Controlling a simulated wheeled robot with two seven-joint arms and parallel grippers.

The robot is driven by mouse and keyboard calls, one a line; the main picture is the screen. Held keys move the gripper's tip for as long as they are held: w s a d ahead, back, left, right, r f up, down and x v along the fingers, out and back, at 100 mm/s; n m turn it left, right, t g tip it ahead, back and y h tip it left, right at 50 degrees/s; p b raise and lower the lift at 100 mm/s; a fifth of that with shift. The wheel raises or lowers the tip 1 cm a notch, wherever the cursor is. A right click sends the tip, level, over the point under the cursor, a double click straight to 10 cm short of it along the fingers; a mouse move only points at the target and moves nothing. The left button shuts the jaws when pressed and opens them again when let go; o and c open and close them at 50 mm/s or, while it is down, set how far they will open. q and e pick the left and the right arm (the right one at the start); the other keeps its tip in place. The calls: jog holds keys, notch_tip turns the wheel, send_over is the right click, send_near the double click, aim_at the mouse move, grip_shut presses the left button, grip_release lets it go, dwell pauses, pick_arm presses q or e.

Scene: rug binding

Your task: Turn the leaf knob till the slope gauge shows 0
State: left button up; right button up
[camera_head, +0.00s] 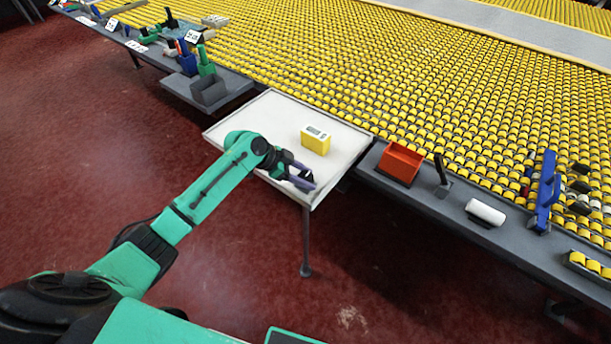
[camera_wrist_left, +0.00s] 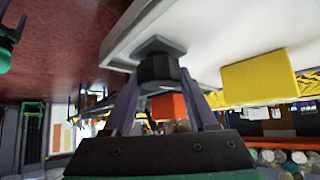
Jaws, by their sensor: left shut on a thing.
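The leaf (camera_head: 262,125) is a pale, flat panel on a leg, at the edge of the roller table. The slope gauge (camera_head: 315,140) is a yellow block with a small display on top, standing on the leaf; its reading is too small to tell. It also shows as a yellow block in the left wrist view (camera_wrist_left: 260,78). My left gripper (camera_head: 303,180) is at the leaf's near edge. In the left wrist view its fingers (camera_wrist_left: 160,82) are shut on the dark leaf knob (camera_wrist_left: 159,70), one on each side. My right gripper is not in view.
An orange bin (camera_head: 400,161), a white roll (camera_head: 486,212) and a blue tool (camera_head: 546,190) sit along the grey table edge to the right. A grey shelf with a dark box (camera_head: 208,91) is at the left. Red floor lies open in front.

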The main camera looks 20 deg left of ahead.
pick_arm(q)
jog(key=shift+r+p, duration=0.15)
jog(key=shift+p, duration=0.35)
jog(key=n+t+y+p, duration=0.1)
jog(key=n+p, duration=0.2)
jog(key=p, duration=0.1)
jog(key=n+t+y+p, duration=0.2)
jog(key=n+p, duration=0.1)
jog(key=p, duration=0.1)
jog(key=shift+s+d+r+t, duration=0.1)
jog(key=shift+d+t, duration=0.05)
jog(key=shift+t, duration=0.15)
jog(key=shift+f+n+t+y+p, duration=0.25)
jog(key=shift+n+t+y+p, duration=0.25)
jog(key=shift+n+y+p, duration=0.8)
jog(key=shift+f, duration=0.1)
jog(key=o, duration=1.1)
jog(key=shift+o, duration=1.3)
